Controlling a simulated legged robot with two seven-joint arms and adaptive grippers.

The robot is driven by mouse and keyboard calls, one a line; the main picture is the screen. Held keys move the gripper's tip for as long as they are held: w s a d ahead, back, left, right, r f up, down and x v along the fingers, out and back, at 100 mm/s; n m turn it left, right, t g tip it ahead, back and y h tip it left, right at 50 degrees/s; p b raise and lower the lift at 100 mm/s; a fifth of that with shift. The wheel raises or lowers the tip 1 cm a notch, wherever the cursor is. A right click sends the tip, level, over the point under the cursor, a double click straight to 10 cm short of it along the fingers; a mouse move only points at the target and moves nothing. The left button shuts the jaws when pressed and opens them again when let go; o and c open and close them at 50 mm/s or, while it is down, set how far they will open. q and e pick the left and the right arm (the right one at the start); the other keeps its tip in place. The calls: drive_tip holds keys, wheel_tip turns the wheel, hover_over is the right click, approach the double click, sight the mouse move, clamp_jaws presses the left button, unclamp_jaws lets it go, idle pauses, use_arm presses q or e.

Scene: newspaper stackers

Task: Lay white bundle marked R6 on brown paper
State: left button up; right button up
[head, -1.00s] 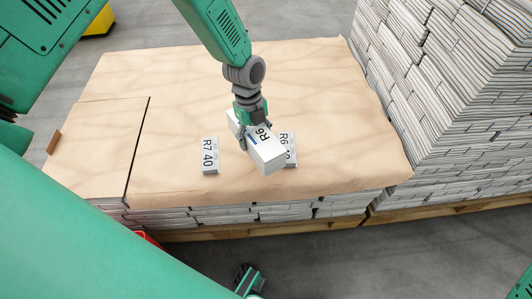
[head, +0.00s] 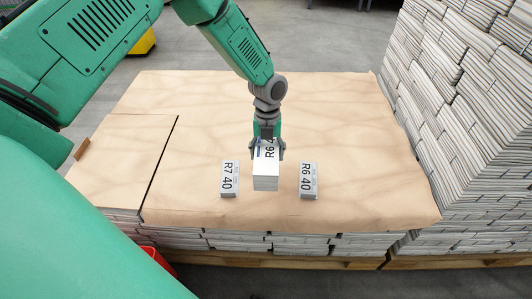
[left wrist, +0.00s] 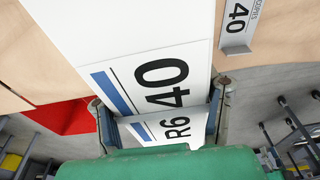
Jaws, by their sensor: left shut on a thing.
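My left gripper (head: 267,148) is shut on a white bundle (head: 266,183) marked R6, with a finger on either side. The left wrist view shows the bundle (left wrist: 140,20) close up, with a blue stripe and "R6 40" on it. Brown paper (head: 330,115) covers the top of a pallet stack below. The bundle is between two small white signs, R7 40 (head: 230,180) on its left and R6 40 (head: 308,181) on its right. I cannot tell whether its underside touches the paper. My right gripper is not in view.
A tall stack of newspapers (head: 465,130) stands at the right. A separate paper sheet (head: 120,155) lies left of a dark gap. A small brown block (head: 82,148) sits at its left edge. The paper behind the bundle is clear.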

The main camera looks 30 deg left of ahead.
use_arm(q)
drive_tip(key=shift+d+f+b, duration=0.35)
drive_tip(key=shift+d+f, duration=0.05)
drive_tip(key=shift+f, duration=0.1)
drive_tip(key=f+b, duration=0.2)
drive_tip(key=f, duration=0.1)
drive_tip(key=a+f+b, duration=0.1)
drive_tip(key=f, duration=0.1)
drive_tip(key=shift+f, duration=0.2)
drive_tip(key=shift+d+f+b, duration=0.25)
drive_tip(key=shift+f+b, duration=0.2)
drive_tip(key=shift+b, duration=0.05)
drive_tip(key=shift+d, duration=0.15)
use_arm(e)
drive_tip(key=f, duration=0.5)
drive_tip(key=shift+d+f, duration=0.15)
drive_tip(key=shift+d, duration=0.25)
use_arm(q)
drive_tip(key=shift+a+f, duration=0.2)
drive_tip(key=shift+a, duration=0.1)
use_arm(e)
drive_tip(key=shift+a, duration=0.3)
use_arm(q)
drive_tip(key=shift+d+f+b, duration=0.2)
drive_tip(key=shift+f+b, duration=0.15)
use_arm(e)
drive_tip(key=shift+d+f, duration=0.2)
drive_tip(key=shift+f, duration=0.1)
